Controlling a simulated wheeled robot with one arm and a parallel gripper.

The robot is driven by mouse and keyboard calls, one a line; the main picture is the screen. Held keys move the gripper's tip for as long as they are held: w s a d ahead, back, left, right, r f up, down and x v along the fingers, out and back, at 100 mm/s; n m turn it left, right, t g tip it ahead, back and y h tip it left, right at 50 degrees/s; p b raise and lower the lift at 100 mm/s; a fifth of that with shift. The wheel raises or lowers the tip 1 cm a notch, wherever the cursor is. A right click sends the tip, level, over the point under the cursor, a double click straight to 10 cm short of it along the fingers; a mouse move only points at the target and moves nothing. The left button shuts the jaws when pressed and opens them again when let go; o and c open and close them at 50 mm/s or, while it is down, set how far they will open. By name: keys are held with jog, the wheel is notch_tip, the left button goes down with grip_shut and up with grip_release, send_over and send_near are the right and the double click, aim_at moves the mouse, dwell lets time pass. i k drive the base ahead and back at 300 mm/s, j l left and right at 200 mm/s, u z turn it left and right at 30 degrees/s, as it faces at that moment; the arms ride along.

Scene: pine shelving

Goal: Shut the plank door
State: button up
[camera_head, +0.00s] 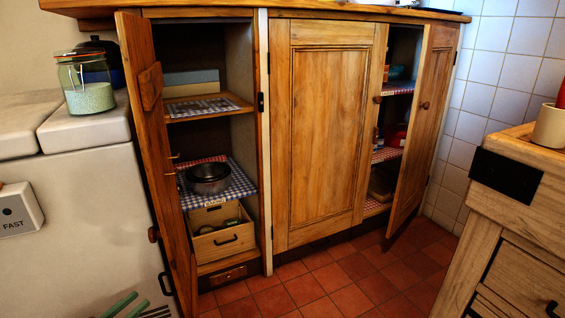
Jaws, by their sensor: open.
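The plank door (158,150) is the left door of the wooden cupboard. It stands wide open, swung out toward me, and I see it nearly edge-on. A short wooden batten (150,86) crosses its inner face near the top. A round wooden knob (153,234) shows low on its outer edge. The left compartment behind it is open to view, with a wooden crate (222,246) and a dark bowl (207,180) on its shelves. I cannot make out my gripper in this view.
A panelled door (325,130) in the middle is closed. The right door (425,120) also stands open. A white stove (85,200) stands close at left, with green strips (120,305) low before it. A wooden counter (525,190) is at right. The tiled floor (340,285) between is clear.

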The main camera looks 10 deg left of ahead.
aim_at(144, 77)
jog(key=k+j, duration=0.25)
jog(key=k, duration=0.2)
jog(key=k+j, duration=0.3)
jog(key=k, duration=0.2)
